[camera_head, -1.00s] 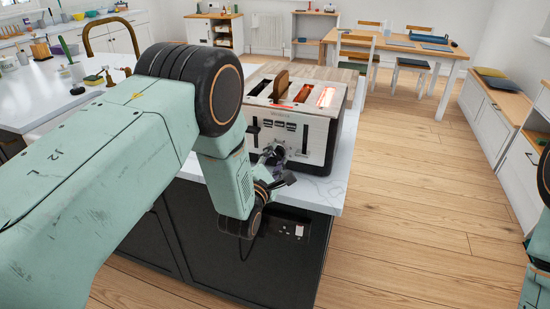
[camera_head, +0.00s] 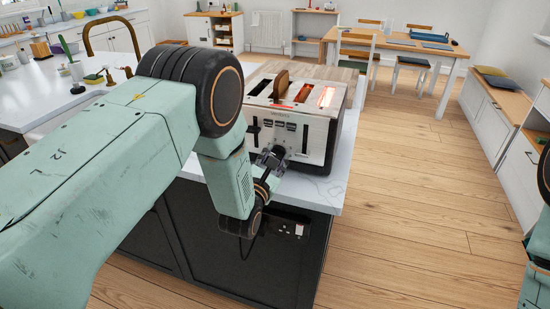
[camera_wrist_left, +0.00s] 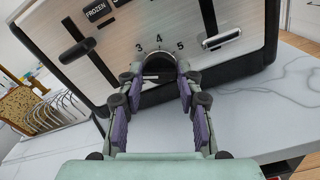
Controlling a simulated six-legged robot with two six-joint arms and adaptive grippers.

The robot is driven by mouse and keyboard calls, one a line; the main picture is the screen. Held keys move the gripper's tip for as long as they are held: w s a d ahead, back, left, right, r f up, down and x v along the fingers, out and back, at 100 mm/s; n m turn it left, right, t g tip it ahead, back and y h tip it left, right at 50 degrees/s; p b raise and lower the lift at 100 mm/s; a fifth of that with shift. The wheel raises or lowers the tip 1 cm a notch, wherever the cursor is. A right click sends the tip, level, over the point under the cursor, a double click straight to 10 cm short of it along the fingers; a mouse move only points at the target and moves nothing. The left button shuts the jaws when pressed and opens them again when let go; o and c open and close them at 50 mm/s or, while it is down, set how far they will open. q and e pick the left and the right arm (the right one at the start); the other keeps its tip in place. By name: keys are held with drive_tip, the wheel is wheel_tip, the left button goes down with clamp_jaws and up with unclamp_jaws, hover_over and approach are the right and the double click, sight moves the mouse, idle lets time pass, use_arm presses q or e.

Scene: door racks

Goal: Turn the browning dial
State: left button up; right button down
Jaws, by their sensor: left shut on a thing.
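The toaster (camera_head: 318,128) stands on the white counter, with a pale brushed front and a dark base. A slice of bread (camera_head: 281,85) sticks up from one slot, and another slot glows orange-red. My left gripper (camera_head: 272,160) is at the lower front of the toaster. In the left wrist view, its fingers (camera_wrist_left: 158,82) are shut on the dark round browning dial (camera_wrist_left: 160,65), one finger on each side. The numbers 3, 4 and 5 show around the dial's upper edge. The dial's pointer cannot be made out. My right gripper is out of view.
Lever slots (camera_wrist_left: 77,50) flank the dial, and a button marked FROZEN (camera_wrist_left: 97,9) is at upper left. The marble counter (camera_head: 318,188) ends just in front of the toaster. A rack (camera_wrist_left: 45,115) stands at left. Open wooden floor lies to the right.

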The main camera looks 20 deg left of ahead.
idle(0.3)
use_arm(q)
drive_tip(key=o, duration=1.1)
drive_tip(key=shift+o, duration=0.2)
drive_tip(key=shift+s, duration=0.1)
drive_tip(key=s, duration=1.2)
drive_tip(key=shift+a, duration=0.25)
drive_tip(key=shift+w, duration=0.1)
